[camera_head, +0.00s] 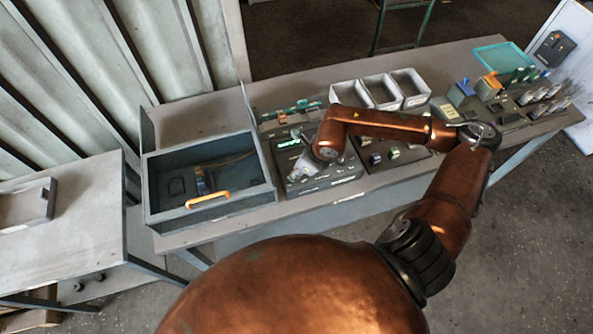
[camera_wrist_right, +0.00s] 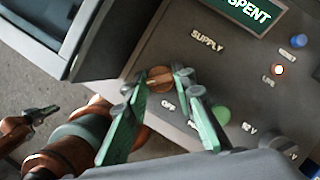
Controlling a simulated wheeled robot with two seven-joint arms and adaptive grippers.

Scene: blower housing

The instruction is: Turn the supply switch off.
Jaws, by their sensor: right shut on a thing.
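The supply switch is a brown-orange rotary knob (camera_wrist_right: 160,79) below the SUPPLY label on a dark panel (camera_wrist_right: 225,75) in the right wrist view. My right gripper (camera_wrist_right: 158,78) has its green fingers on both sides of the knob and is shut on it. An OFF label shows just below the knob; another label is partly hidden by a finger. I cannot tell which mark the knob points to. In the head view my right gripper (camera_head: 303,172) is over the panel, its tips hard to see. My left gripper (camera_wrist_right: 42,114) shows small at the left of the wrist view.
A green display (camera_wrist_right: 250,12) reads SPENT. A blue button (camera_wrist_right: 298,41), a lit lamp (camera_wrist_right: 278,70) and a green button (camera_wrist_right: 221,115) are on the panel. An open grey box (camera_head: 160,215) with an orange handle stands left; grey bins (camera_head: 381,91) stand behind.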

